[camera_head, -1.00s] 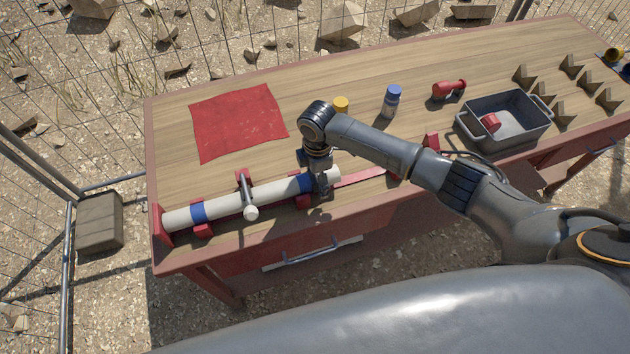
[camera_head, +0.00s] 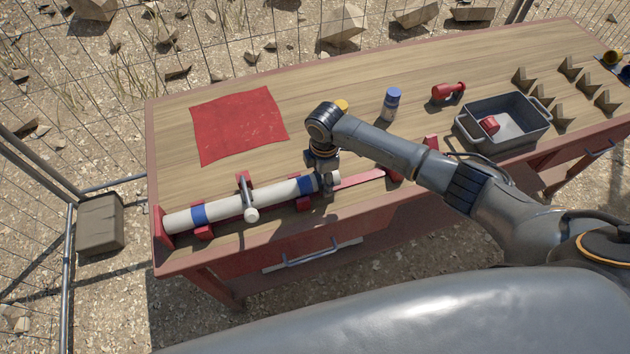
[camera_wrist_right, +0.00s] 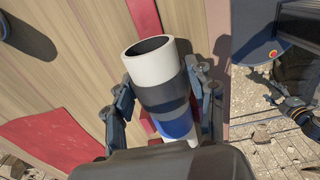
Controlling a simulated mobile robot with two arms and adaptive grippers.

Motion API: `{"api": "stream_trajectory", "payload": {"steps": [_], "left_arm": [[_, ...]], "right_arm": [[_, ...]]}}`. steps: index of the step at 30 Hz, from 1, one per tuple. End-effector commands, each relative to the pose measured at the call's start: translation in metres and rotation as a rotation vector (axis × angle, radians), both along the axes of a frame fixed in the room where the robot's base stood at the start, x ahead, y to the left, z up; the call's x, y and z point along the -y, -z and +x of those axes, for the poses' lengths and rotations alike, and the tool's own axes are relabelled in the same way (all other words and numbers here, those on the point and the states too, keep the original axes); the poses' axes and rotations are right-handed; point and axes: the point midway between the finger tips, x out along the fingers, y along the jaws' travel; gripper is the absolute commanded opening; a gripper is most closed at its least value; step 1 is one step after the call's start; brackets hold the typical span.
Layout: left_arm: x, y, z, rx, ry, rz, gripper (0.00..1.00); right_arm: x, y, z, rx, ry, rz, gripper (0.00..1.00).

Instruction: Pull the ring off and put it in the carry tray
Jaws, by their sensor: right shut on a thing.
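The ring (camera_wrist_right: 165,86) is a dark grey band around the white tube (camera_head: 248,203), near the tube's open right end. In the right wrist view the tube's open white end (camera_wrist_right: 152,61) sticks out past the ring, and a blue band lies behind it. My right gripper (camera_head: 328,187) is shut on the ring, one finger on each side; it also shows in the right wrist view (camera_wrist_right: 160,95). In the head view the gripper mostly hides the ring. The carry tray (camera_head: 470,134) is a grey open bin at right with a red object inside.
A clamp with a white-ended bar (camera_head: 247,198) crosses the tube, which lies on red supports. Several brown wedges stand at far right. The table middle is mostly clear.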

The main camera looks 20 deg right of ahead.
Motion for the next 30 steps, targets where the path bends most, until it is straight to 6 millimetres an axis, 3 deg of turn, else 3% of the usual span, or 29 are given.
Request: {"api": "stream_trajectory", "payload": {"steps": [30], "left_arm": [[0.001, -0.011, 0.000, 0.000, 0.001, -0.001, 0.65]], "right_arm": [[0.042, 0.001, 0.001, -0.002, 0.001, -0.001, 0.36]]}}
